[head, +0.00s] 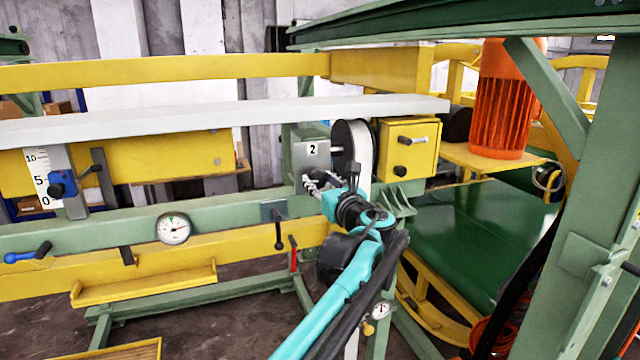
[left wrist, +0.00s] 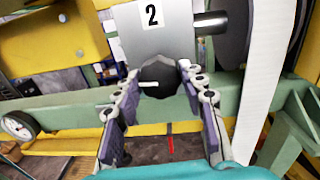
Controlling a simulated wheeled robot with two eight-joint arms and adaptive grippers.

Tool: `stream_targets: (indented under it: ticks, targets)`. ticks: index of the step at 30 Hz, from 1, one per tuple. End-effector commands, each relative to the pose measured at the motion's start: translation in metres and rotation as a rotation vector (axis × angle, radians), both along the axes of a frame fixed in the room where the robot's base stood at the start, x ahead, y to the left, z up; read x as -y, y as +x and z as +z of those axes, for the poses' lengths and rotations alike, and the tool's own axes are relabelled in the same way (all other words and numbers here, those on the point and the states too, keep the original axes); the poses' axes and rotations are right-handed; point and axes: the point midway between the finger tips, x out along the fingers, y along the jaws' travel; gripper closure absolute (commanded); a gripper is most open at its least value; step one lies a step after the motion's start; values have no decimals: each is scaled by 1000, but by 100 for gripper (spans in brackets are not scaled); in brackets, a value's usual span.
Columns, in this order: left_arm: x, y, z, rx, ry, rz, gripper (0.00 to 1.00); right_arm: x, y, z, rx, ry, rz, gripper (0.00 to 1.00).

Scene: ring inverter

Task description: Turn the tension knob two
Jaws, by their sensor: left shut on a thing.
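The grey plate marked 2 (head: 312,152) stands beside the belt wheel on the green frame. The dark tension knob two (left wrist: 160,76) shows just below the 2 label in the left wrist view, with a light pointer line on it. My left gripper (head: 316,182) is at the lower part of that plate, its fingers on both sides of the knob and shut on it. In the head view the fingers and wrist hide most of the knob. My right gripper is not in view.
A white belt (head: 362,150) runs down close to the right of my left gripper. A yellow box (head: 408,150) with black knobs is right of it. A lever (head: 278,236), a red handle (head: 294,254) and a round gauge (head: 173,229) sit lower left.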

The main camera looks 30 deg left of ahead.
Motion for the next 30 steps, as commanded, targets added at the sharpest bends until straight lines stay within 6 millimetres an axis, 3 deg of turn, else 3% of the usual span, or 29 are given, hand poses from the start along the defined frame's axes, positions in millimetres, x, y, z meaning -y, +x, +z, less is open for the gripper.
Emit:
stream_targets:
  ticks: [18,30]
  targets:
    - [0,0,-4,-428,360,0,88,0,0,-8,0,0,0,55]
    - [0,0,-4,-592,501,-1,88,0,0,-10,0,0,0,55]
